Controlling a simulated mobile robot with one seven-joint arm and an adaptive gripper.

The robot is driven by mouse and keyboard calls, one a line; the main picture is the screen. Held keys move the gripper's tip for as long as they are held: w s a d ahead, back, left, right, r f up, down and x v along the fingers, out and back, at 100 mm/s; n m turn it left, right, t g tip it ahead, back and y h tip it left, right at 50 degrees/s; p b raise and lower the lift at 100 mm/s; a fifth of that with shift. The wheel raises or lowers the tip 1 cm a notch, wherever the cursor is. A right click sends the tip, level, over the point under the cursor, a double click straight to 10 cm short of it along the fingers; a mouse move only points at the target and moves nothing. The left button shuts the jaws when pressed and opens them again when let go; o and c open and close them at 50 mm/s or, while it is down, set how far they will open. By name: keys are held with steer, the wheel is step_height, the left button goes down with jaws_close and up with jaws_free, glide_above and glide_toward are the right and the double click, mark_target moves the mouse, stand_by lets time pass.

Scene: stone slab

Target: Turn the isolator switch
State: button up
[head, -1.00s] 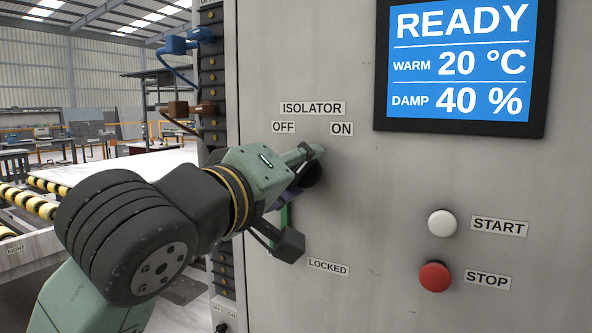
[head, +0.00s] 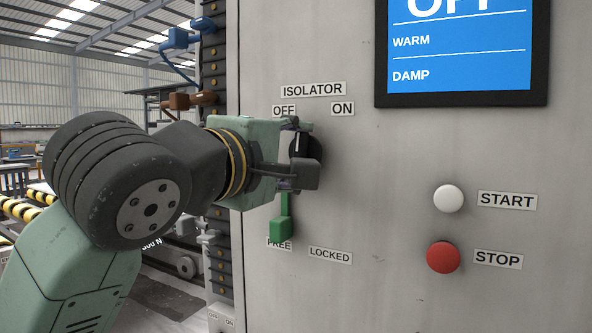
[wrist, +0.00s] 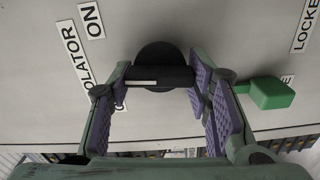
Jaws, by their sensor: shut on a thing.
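The isolator switch is a black round knob (head: 316,150) with a raised bar and a white line, on the grey cabinet door below the ISOLATOR label (head: 313,90). In the wrist view the knob (wrist: 158,52) lies between my fingers, its bar crossing from one to the other. My gripper (head: 303,160) is shut on this bar; it also shows in the wrist view (wrist: 160,88). The white line is at the bar's end nearer the ISOLATOR label. My fingers partly cover the knob and the OFF label (head: 284,110) in the head view. The ON label (head: 343,109) is clear.
A green handle (head: 281,225) hangs just below my gripper, by the FREE and LOCKED labels (head: 330,255). A white START button (head: 448,199) and red STOP button (head: 443,257) are to the right. The screen (head: 458,55) shows a cut-off OFF, with WARM and DAMP blank.

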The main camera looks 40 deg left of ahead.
steer(key=n+b, duration=0.2)
steer(key=n, duration=0.1)
steer(key=n+b, duration=0.1)
steer(key=shift+f+n, duration=0.3)
steer(key=shift+n+b, duration=1.2)
steer(key=shift+n, duration=1.1)
steer(key=o, duration=1.2)
steer(key=shift+r, duration=0.1)
steer(key=v, duration=1.2)
steer(key=shift+d, duration=0.15)
